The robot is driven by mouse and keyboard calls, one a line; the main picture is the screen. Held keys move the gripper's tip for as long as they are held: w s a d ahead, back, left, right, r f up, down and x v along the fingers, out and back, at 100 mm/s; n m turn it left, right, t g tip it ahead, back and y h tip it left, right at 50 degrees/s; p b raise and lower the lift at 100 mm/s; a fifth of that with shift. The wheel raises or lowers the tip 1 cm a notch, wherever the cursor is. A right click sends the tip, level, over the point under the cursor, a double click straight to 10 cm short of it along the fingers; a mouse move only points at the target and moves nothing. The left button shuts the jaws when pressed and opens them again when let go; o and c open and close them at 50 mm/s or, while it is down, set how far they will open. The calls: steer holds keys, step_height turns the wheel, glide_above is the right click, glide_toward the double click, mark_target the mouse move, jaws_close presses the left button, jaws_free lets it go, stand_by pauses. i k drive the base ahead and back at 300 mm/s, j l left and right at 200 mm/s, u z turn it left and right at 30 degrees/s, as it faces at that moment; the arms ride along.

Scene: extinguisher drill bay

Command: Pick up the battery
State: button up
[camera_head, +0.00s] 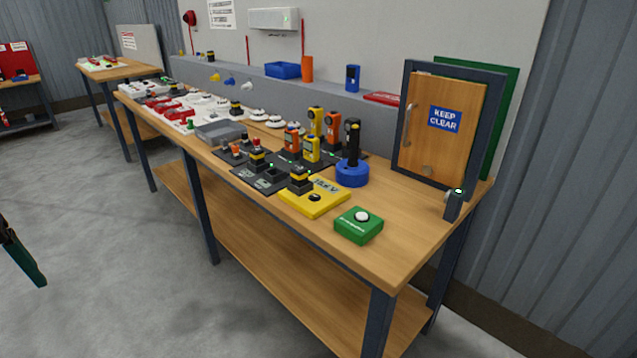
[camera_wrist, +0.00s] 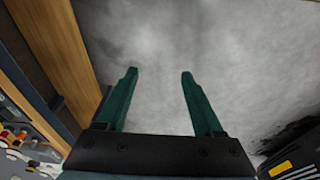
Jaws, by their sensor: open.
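Several black blocks with a yellow band look like batteries. One (camera_head: 300,181) is at the yellow pad (camera_head: 322,203) marked with a voltage. Another (camera_head: 257,158) stands on the dark charger base (camera_head: 263,180) just behind it to the left. A further similar block (camera_head: 236,108) is farther back on the bench. I cannot tell which one the task means. My gripper (camera_wrist: 159,75) is open and empty, pointing down over bare floor in front of the bench. One green finger shows at the left edge of the head view, well away from the blocks.
Close around the blocks stand yellow and orange handheld devices (camera_head: 311,148), a black handle on a blue round base (camera_head: 352,173), a green button box (camera_head: 358,226) and a grey tray (camera_head: 218,131). A small wooden door (camera_head: 440,130) rises behind right. The floor (camera_head: 110,230) in front is clear.

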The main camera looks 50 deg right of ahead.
mark_target(300, 173)
steer(key=i+z, duration=0.1)
steer(key=z, duration=0.25)
steer(key=i+z, duration=0.1)
steer(key=z, duration=0.25)
steer(key=i+z, duration=0.1)
steer(key=z, duration=0.25)
